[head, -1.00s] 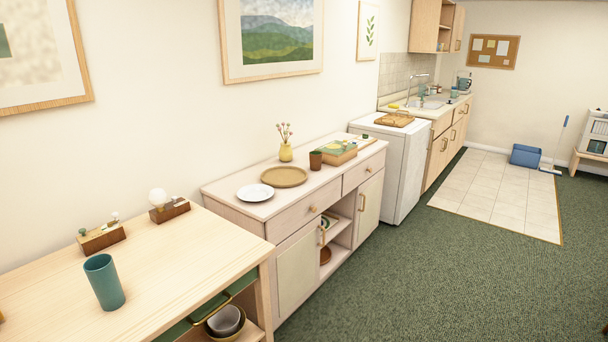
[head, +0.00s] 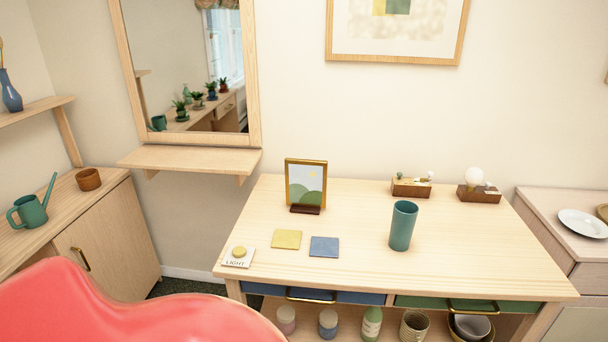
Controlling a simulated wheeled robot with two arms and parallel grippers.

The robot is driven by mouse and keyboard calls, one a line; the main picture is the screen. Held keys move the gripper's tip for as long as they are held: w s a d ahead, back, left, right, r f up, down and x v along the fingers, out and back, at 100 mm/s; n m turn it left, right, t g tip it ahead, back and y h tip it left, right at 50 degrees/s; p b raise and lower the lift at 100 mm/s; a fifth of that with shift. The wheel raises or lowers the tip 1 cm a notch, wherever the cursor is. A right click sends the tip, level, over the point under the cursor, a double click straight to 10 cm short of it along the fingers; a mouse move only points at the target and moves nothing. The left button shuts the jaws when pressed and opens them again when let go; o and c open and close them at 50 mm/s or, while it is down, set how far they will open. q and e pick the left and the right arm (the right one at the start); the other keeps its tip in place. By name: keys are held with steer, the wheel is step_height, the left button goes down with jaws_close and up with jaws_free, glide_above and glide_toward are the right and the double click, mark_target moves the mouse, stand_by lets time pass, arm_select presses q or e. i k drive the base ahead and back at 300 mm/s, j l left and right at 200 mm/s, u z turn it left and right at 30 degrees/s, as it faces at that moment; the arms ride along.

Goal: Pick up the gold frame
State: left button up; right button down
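The gold frame (head: 306,184) stands upright on a small dark base at the left back part of the light wood table (head: 340,262). It holds a picture of green hills, a yellow sun and a pale sky. Nothing hides it in the head view. Neither of my grippers shows in the head view.
A teal cup (head: 402,226), a yellow coaster (head: 287,239), a blue coaster (head: 324,247) and a "LIGHT" button (head: 238,256) lie near the frame. Two wooden boxes (head: 411,188) stand behind. A red chair (head: 130,310) fills the lower left foreground.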

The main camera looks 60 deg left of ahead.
mark_target(306, 180)
steer(key=u, duration=1.7)
steer(key=i, duration=0.15)
